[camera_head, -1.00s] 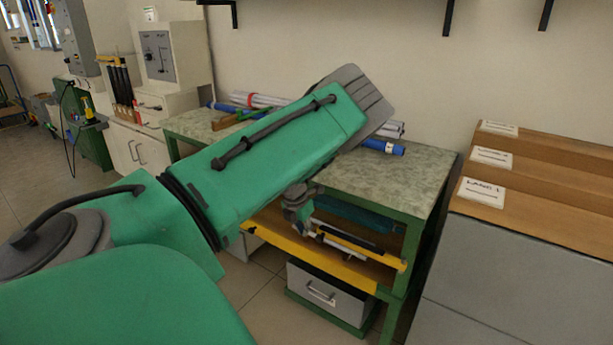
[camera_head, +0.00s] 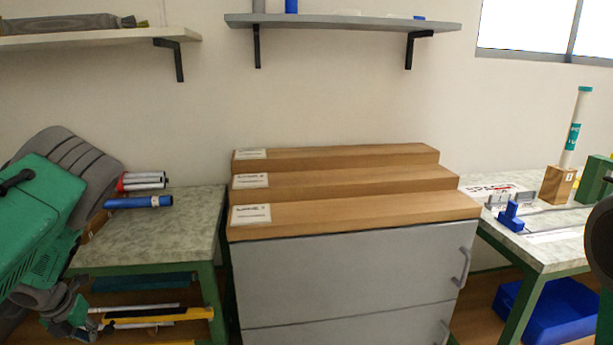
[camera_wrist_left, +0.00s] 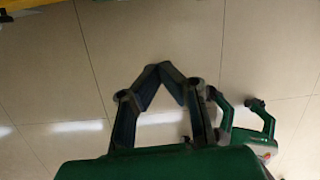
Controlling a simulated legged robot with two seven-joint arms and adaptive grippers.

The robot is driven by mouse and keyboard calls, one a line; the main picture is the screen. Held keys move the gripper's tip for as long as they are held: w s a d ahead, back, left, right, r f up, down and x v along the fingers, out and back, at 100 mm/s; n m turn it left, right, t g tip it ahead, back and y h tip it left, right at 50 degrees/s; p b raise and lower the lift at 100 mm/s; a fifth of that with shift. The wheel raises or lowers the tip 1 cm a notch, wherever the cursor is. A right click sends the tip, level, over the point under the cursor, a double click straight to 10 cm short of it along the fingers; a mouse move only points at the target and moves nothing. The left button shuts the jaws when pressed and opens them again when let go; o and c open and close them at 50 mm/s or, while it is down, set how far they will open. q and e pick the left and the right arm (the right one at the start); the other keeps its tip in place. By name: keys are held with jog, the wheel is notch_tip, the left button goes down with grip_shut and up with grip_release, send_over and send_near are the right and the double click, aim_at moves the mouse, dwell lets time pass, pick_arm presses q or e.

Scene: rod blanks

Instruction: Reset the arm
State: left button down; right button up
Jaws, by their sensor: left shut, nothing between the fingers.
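My left arm, green with a grey end, comes in at the left of the head view. My left gripper (camera_head: 66,308) hangs below it, dark and partly cut up by the arm, in front of the left bench. In the left wrist view the left gripper (camera_wrist_left: 163,72) has its two fingertips together with nothing between them, above the tiled floor. A second gripper, which looks like my right one (camera_wrist_left: 238,104), shows beside it with its fingers apart and nothing visible between them. In the head view only a dark and green part of my right arm shows at the right edge.
A stepped wooden rack (camera_head: 345,212) on a grey cabinet (camera_head: 350,275) stands in the middle. The left bench (camera_head: 175,235) holds a blue rod (camera_head: 138,202) and red-and-white rods (camera_head: 142,181). The right bench (camera_head: 560,250) has blue fixtures, with a blue bin (camera_head: 560,315) below. Shelves hang above.

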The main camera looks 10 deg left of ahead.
pick_arm(q)
jog(key=s+d+f+n+h, duration=0.1)
jog(key=s+d+f+n, duration=0.2)
jog(key=d+n, duration=0.3)
jog(key=s+d+f+n, duration=0.2)
jog(key=d+n, duration=0.3)
jog(key=d, duration=0.3)
jog(key=s+d+f+n+h, duration=0.1)
jog(key=s+d+f+n, duration=0.2)
jog(key=d+n, duration=0.3)
jog(key=s+d+r+n+g+y, duration=0.1)
jog(key=s+d+n+g, duration=0.1)
jog(key=s+d+n, duration=1)
jog(key=s+d, duration=0.1)
jog(key=s, duration=0.3)
jog(key=shift+r+n+y, duration=0.3)
jog(key=shift+n, duration=0.1)
